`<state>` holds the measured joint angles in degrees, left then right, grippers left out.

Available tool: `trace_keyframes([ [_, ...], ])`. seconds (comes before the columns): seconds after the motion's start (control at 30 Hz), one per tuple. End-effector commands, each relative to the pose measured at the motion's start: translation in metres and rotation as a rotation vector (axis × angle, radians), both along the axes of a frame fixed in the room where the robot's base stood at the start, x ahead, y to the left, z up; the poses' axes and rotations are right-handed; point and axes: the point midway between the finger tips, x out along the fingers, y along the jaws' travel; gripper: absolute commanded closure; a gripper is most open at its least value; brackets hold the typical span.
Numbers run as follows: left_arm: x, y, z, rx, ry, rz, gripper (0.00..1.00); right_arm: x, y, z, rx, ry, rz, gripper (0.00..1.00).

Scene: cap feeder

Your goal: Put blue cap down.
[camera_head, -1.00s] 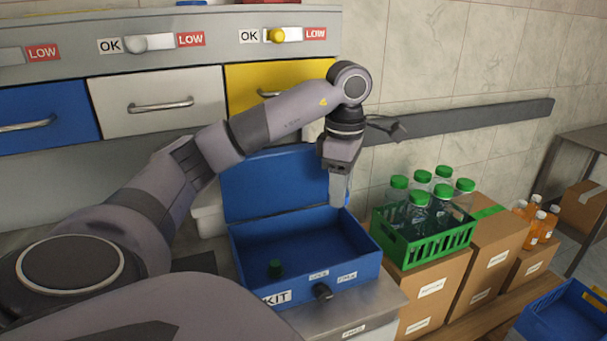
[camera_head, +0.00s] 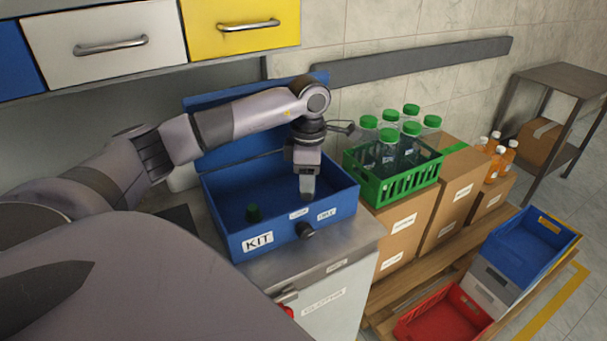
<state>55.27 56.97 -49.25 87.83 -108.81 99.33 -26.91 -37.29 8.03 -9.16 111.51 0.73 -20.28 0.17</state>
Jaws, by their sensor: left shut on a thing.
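My left gripper (camera_head: 307,193) points down inside the open blue kit box (camera_head: 228,237), near its right front side. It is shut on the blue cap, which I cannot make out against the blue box. A green cap (camera_head: 253,213) lies on the box floor at the left. The box's lid (camera_head: 200,140) stands raised at the back. My right gripper is not in view.
A green crate (camera_head: 400,183) of green-capped bottles stands on cardboard boxes (camera_head: 405,235) at the right. Blue (camera_head: 527,245) and red (camera_head: 445,318) bins sit lower right. White (camera_head: 105,40) and yellow (camera_head: 240,15) drawers hang above the arm.

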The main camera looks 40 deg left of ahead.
Motion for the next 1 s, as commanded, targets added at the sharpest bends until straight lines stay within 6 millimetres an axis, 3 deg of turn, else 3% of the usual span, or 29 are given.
trace_keyframes([
  [0.17,0.001,-0.001,-0.010,0.000,0.000,-0.001,0.87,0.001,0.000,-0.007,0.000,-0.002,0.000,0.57],
  [0.43,0.003,-0.005,-0.044,0.001,0.001,-0.005,0.87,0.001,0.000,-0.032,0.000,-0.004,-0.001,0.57],
  [0.87,0.003,-0.005,-0.048,0.001,0.001,-0.005,0.87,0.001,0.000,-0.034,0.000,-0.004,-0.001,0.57],
  [0.9,0.004,-0.005,-0.048,0.001,0.001,-0.005,0.53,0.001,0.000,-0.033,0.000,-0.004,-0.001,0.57],
  [0.97,0.003,-0.005,-0.047,0.001,0.001,-0.005,0.34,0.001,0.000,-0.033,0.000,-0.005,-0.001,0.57],
  [1.0,0.003,-0.005,-0.047,0.001,0.001,-0.005,0.34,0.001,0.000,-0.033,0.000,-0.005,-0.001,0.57],
])
